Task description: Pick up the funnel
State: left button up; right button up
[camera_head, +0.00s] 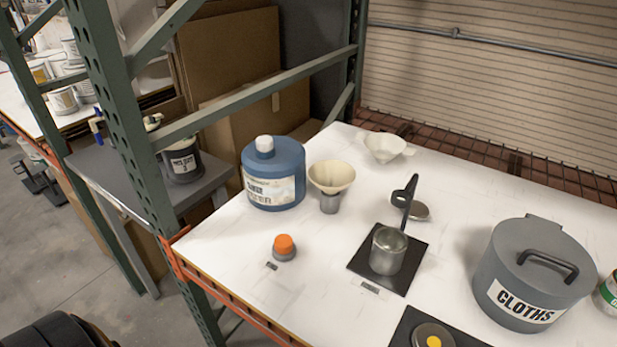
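Two funnels are on the white shelf top (225,243). A cream funnel (331,175) stands upright with its wide mouth up, its lower end at a small grey cup (330,204). I cannot tell how deep it sits in the cup. A paler funnel (385,147) lies farther back and right, near the shelf's rear edge, with a small tab on its right side. Neither of my grippers shows in the head view.
A blue-grey jug (273,177) stands just left of the cream funnel. A large CLOTHS bin (530,275) stands right. A green rack post (130,130) rises left.

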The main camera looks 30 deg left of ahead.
aim_at(330, 176)
jog(key=i+u, duration=0.2)
jog(key=u, duration=0.25)
jog(key=i+u, duration=0.25)
jog(key=u, duration=0.2)
